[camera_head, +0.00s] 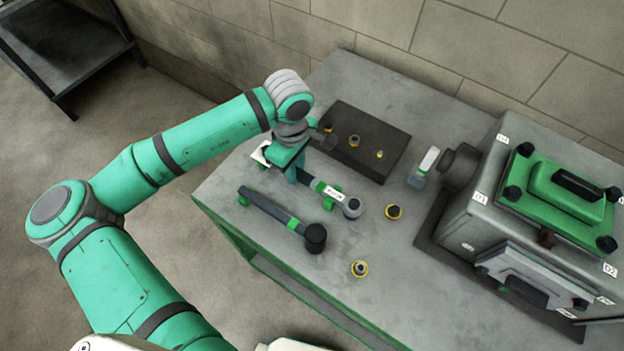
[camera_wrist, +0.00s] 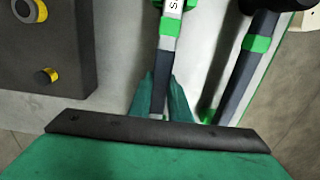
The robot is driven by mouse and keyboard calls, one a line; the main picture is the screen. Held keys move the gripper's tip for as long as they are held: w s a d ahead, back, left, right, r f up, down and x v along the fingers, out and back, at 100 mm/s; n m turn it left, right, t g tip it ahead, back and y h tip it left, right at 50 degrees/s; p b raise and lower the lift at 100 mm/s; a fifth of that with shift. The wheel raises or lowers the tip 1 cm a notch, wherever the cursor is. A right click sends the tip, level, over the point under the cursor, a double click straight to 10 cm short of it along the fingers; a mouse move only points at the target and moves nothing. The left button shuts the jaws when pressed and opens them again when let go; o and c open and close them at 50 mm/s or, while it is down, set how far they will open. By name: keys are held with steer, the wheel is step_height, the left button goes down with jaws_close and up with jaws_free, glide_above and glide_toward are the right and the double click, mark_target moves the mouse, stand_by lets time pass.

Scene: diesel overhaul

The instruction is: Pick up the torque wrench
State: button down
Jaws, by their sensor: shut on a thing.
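Two long wrench-like tools lie side by side over the bench. One is a grey wrench with a green band, a white label and a round grey head (camera_head: 351,208); its handle shows in the wrist view (camera_wrist: 167,44). My gripper (camera_head: 294,174) is shut on this labelled wrench near its handle end, with a green finger on each side of the handle in the wrist view (camera_wrist: 161,88). The other is a dark wrench (camera_head: 268,208) with a green band and black head; it also shows at right in the wrist view (camera_wrist: 243,65). The label is only partly legible. I cannot tell whether the held wrench touches its support.
Small green supports (camera_head: 329,197) stand by the tools on the grey bench (camera_head: 385,255). A dark mat (camera_head: 372,135) behind holds small yellow-ringed parts. More ringed parts (camera_head: 360,269) lie on the bench. A white-capped bottle (camera_head: 424,167) and a large grey engine block (camera_head: 470,225) are to the right.

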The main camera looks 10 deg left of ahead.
steer(key=r, duration=0.3)
steer(key=shift+s+d+r, duration=0.1)
steer(key=shift+s+r, duration=0.15)
steer(key=shift+r, duration=0.15)
steer(key=s+d+r, duration=0.3)
steer(key=s+r, duration=0.6)
steer(key=s, duration=0.4)
steer(key=shift+r, duration=0.1)
steer(key=c, duration=2.3)
jaws_free()
steer(key=shift+d, duration=0.1)
steer(key=shift+r, duration=0.1)
jaws_close()
